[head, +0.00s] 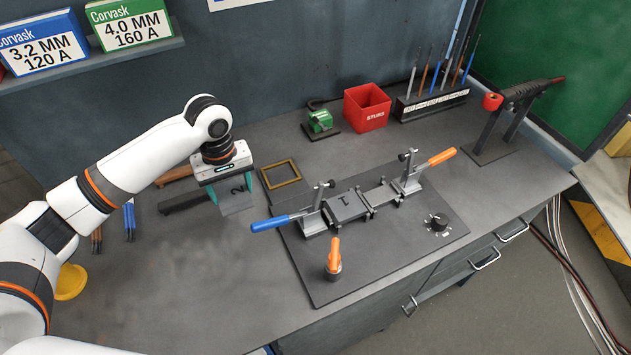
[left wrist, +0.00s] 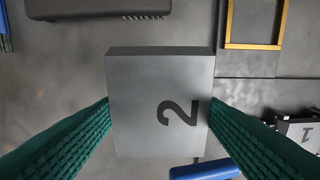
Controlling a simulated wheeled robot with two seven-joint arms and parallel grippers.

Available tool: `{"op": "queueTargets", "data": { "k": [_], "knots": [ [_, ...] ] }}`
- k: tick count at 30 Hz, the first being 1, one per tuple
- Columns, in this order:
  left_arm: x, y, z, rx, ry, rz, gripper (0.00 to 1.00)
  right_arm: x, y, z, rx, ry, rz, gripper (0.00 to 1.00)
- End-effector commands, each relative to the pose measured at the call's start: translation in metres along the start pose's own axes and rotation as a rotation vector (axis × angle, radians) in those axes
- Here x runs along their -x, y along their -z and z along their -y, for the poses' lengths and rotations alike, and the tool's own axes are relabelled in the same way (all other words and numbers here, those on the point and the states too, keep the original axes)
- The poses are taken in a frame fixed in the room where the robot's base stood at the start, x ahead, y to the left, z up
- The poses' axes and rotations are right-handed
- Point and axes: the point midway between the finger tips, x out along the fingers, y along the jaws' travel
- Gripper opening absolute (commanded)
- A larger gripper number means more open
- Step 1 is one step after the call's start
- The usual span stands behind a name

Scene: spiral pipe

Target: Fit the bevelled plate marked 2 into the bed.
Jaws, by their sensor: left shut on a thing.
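The grey plate marked 2 (head: 238,201) is held between the green fingers of my left gripper (head: 233,190), left of the bed. In the left wrist view the plate (left wrist: 145,95) fills the space between both fingers, its 2 turned sideways. The gap beneath it is hard to judge. The bed (head: 382,193) is a metal fixture on a dark base plate (head: 300,262). A plate marked 1 (head: 347,204) sits in its left part; open space with narrow rails lies to its right. My right gripper is not in view.
A blue-handled clamp (head: 272,223) and an orange-handled clamp (head: 436,159) flank the bed. A yellow-edged frame (head: 281,174) lies behind. A red bin (head: 367,107) stands at the back.

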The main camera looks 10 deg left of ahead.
Motion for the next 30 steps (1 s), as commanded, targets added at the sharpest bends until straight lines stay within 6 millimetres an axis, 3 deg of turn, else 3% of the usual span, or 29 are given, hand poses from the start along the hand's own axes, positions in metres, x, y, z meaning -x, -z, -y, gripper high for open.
{"op": "queueTargets", "data": {
  "k": [8,18,30],
  "knots": [
    [-0.007,-0.001,0.000,0.001,0.002,0.002,0.14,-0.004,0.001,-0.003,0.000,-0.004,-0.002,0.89],
    [-0.059,-0.001,0.000,-0.001,0.001,0.002,0.14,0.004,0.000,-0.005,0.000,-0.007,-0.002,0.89],
    [-0.100,-0.001,0.000,-0.001,0.001,0.003,0.14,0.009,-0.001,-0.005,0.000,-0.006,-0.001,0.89]
  ]
}}
